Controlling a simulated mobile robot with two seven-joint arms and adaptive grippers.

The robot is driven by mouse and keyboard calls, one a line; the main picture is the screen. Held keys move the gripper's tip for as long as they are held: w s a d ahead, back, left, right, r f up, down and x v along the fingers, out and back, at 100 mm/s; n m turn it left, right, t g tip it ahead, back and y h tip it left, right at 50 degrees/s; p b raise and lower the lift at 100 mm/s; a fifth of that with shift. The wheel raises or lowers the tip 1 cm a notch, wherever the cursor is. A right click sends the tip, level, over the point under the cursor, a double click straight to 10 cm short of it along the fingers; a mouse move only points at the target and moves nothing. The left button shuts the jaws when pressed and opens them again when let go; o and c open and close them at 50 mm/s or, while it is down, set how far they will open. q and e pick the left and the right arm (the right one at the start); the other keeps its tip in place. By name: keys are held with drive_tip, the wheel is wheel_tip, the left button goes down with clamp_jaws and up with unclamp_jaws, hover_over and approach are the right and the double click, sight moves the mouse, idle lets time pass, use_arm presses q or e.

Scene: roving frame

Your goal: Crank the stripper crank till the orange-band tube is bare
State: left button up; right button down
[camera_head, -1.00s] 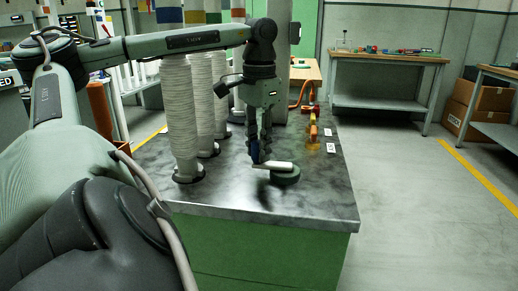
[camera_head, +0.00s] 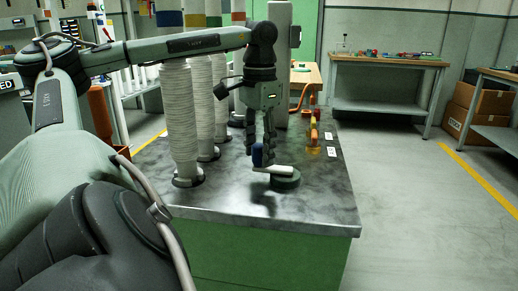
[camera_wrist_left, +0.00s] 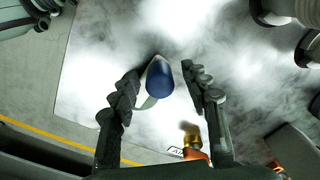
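The crank has a dark green round base (camera_head: 286,181), a pale arm (camera_head: 274,169) and an upright blue knob (camera_head: 257,155), on a dark marbled bench top. My left gripper (camera_head: 262,146) points down from above at the knob. In the left wrist view the blue knob (camera_wrist_left: 160,80) lies between the two spread fingers (camera_wrist_left: 163,90), with gaps on both sides. Behind the crank, to the left, stand tall tubes covered in white stacked rings (camera_head: 180,125). Coloured bands show above my arm, among them an orange band (camera_head: 195,20). My right gripper is out of view.
A brass and orange fitting (camera_head: 313,132) with white labels (camera_head: 331,152) stands to the right of the crank. A grey post (camera_head: 280,60) rises behind my gripper. The bench top's front right is clear. A side table (camera_head: 388,60) and cardboard boxes (camera_head: 470,112) stand farther right.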

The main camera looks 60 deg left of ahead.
use_arm(q)
wheel_tip(320, 180, up, 12)
drive_tip(key=shift+d, duration=0.15)
idle(0.5)
drive_tip(key=shift+c, duration=0.2)
